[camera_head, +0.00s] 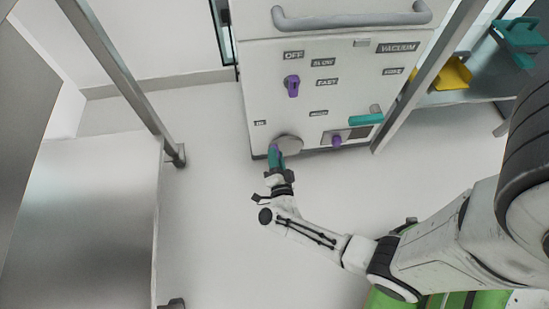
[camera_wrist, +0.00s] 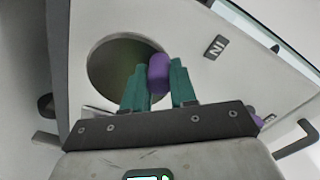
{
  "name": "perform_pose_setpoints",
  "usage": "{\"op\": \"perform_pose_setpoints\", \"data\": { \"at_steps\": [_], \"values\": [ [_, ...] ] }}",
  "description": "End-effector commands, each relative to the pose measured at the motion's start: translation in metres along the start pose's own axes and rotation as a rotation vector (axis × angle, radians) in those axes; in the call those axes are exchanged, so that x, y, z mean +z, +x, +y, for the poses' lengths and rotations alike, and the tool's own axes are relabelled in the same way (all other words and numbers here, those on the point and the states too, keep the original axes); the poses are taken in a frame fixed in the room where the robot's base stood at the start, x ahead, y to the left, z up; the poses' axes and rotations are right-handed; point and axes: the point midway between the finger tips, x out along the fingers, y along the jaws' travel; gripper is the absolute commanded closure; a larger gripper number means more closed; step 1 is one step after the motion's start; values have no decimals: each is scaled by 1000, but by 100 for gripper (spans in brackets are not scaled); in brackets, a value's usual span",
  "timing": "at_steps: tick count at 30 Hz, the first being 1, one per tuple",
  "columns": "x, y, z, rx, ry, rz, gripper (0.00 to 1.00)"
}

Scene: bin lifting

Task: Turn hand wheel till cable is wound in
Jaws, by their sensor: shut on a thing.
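The hand wheel (camera_head: 291,143) is a round grey disc low on the front of a white machine cabinet. It shows in the wrist view as a dark disc (camera_wrist: 115,68) with a purple handle (camera_wrist: 159,73) at its right edge. My gripper (camera_head: 274,151) is at the left edge of the wheel. In the wrist view its teal fingers (camera_wrist: 158,84) are on both sides of the purple handle and shut on it. My fingers mostly hide the handle in the head view. I cannot make out a cable in either view.
The cabinet front (camera_head: 268,85) carries a purple selector knob (camera_head: 292,86), a smaller purple knob (camera_head: 337,141) and a teal handle (camera_head: 363,119) right of the wheel. A metal surface (camera_head: 80,225) stands at left. A shelf at upper right holds a yellow item (camera_head: 452,74). Floor between is clear.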

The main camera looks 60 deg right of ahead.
Motion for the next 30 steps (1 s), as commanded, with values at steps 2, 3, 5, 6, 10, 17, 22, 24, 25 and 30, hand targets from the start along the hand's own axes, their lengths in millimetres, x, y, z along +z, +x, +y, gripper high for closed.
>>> {"op": "perform_pose_setpoints", "data": {
  "at_steps": [2,3,5,6,10,17,22,24,25,30],
  "values": [
    [-5,-1,0,2,73,2,100],
    [-6,-1,-1,1,111,2,100],
    [-9,-1,-2,1,168,1,100],
    [-11,-1,-2,1,206,1,100],
    [-17,-1,-2,1,329,1,100],
    [-27,-1,-1,2,548,2,100],
    [-34,-1,2,2,698,1,100],
    [-37,-1,2,1,756,2,100],
    [-38,-1,3,1,778,1,100],
    [-42,-1,5,2,889,1,100]
  ]
}}
